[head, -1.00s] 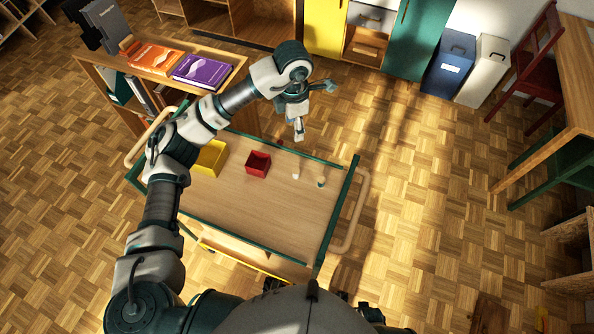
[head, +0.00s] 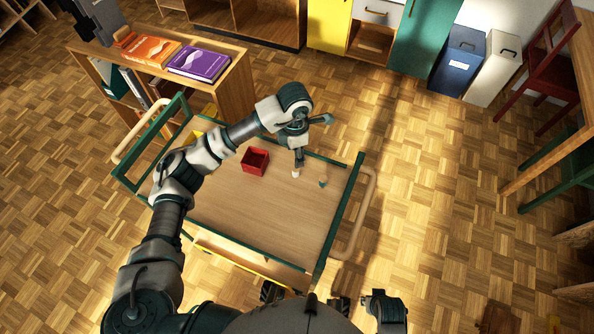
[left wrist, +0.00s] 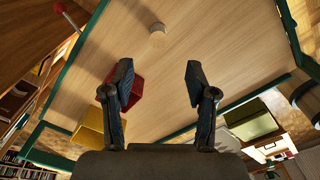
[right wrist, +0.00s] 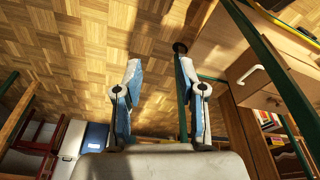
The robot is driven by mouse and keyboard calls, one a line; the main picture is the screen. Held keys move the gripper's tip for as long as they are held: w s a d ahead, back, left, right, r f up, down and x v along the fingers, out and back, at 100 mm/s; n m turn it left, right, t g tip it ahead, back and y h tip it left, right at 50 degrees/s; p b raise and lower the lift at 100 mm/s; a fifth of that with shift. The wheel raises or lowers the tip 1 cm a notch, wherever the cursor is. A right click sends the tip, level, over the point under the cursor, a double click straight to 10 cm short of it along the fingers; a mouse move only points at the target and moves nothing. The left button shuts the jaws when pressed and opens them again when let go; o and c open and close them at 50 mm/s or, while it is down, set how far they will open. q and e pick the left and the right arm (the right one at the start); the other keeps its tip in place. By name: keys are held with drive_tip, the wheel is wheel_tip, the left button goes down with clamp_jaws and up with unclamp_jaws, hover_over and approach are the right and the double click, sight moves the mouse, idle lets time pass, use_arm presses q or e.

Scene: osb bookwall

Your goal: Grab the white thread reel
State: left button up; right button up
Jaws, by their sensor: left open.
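The white thread reel (head: 295,173) is a small pale cylinder standing on the trolley top (head: 255,209). In the left wrist view a pale round reel (left wrist: 157,33), which looks like the same one, lies beyond the gap between my fingers. My left gripper (head: 299,158) is over the trolley, close above and beside the reel. Its fingers (left wrist: 160,75) are apart with nothing between them. My right gripper (right wrist: 161,72) is open and empty, low beside the trolley, facing the floor.
A teal-and-white reel (head: 323,182) stands to the right of the white one. A red box (head: 255,161) stands to the left, and a yellow box (left wrist: 88,132) is mostly hidden behind my arm. Green rails (head: 340,220) edge the trolley. Books (head: 199,63) lie on the shelf behind.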

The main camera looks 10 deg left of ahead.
sight(295, 169)
use_arm(q)
wheel_tip(295, 169, down, 3)
drive_tip(key=shift+f, duration=0.1)
drive_tip(key=shift+a+f, duration=0.15)
drive_tip(key=shift+f, duration=0.6)
drive_tip(key=f+b, duration=0.1)
drive_tip(key=f, duration=0.3)
drive_tip(key=shift+w+f, duration=0.15)
drive_tip(key=shift+w, duration=0.05)
drive_tip(key=c, duration=1)
use_arm(e)
wheel_tip(295, 169, up, 3)
drive_tip(key=shift+s+r, duration=0.1)
drive_tip(key=shift+r, duration=0.05)
